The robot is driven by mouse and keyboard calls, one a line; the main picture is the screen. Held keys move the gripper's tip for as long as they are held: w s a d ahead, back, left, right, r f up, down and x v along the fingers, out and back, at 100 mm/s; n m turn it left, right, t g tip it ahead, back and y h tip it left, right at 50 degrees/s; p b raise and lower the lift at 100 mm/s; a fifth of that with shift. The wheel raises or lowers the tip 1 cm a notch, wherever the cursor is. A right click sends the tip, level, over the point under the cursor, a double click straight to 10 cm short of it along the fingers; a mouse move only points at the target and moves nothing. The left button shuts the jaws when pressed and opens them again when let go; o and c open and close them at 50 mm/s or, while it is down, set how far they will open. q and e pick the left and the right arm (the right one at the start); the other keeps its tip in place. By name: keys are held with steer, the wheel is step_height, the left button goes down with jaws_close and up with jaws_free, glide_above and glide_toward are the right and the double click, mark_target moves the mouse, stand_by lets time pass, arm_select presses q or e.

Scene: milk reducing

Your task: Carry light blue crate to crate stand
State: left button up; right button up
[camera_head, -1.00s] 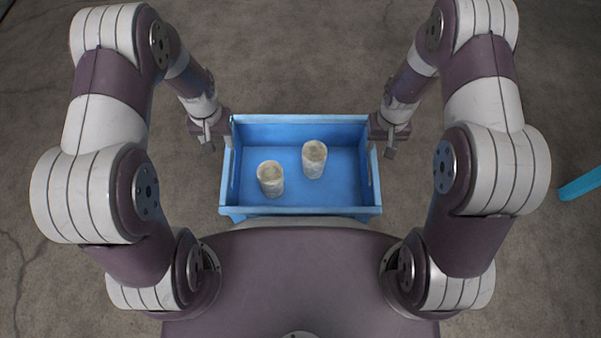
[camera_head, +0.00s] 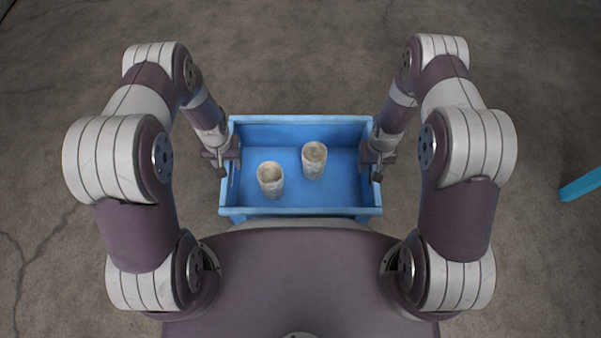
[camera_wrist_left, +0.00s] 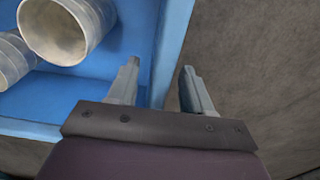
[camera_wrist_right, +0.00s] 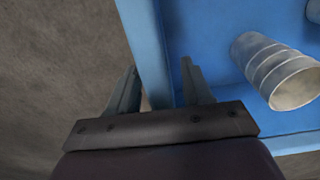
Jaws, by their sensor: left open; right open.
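The light blue crate (camera_head: 300,211) is in the middle of the head view, just in front of my base. Two pale ribbed cups (camera_head: 271,180) (camera_head: 314,160) stand inside it. My left gripper (camera_head: 221,168) is open at the crate's left wall; in the left wrist view its fingers (camera_wrist_left: 160,80) lie on either side of that wall (camera_wrist_left: 172,45). My right gripper (camera_head: 379,170) is open at the right wall; in the right wrist view its fingers (camera_wrist_right: 160,80) straddle that wall (camera_wrist_right: 148,50). I cannot tell whether the fingers touch the walls. No crate stand is recognisable.
A light blue bar-like object (camera_head: 580,184) is cut off at the right edge of the head view. The grey concrete floor (camera_head: 300,60) beyond the crate is clear.

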arm_select(q)
jaws_close()
arm_select(e)
jaws_close()
stand_by(1.0)
